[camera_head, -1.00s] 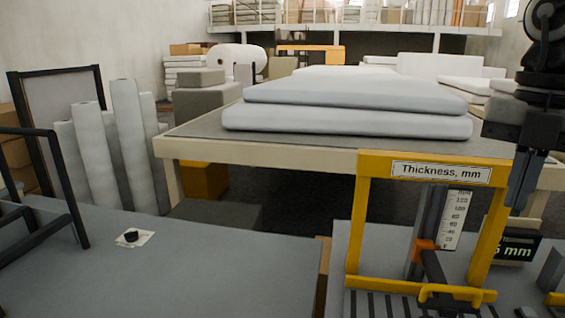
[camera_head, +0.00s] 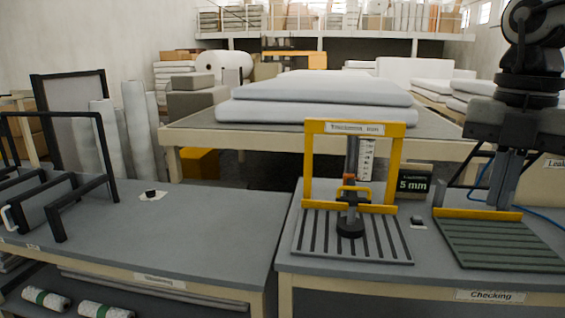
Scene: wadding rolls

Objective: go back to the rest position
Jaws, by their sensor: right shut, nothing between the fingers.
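My right gripper (camera_head: 509,178) hangs at the right of the head view, fingers pointing down, above the back of a dark green ribbed plate with a yellow rear bar. Its fingers are together with nothing between them. My left gripper is not in the head view. The yellow thickness gauge (camera_head: 312,165) stands on the right-hand table, its round black foot over a slotted grey plate. A small display (camera_head: 413,184) beside it reads 5 mm.
The table labelled Checking (camera_head: 380,275) is at right; a grey table (camera_head: 200,225) with a black rack (camera_head: 85,200) is at left, with a gap between them. A big table behind holds white wadding slabs (camera_head: 315,110). Wrapped rolls (camera_head: 45,298) lie below left.

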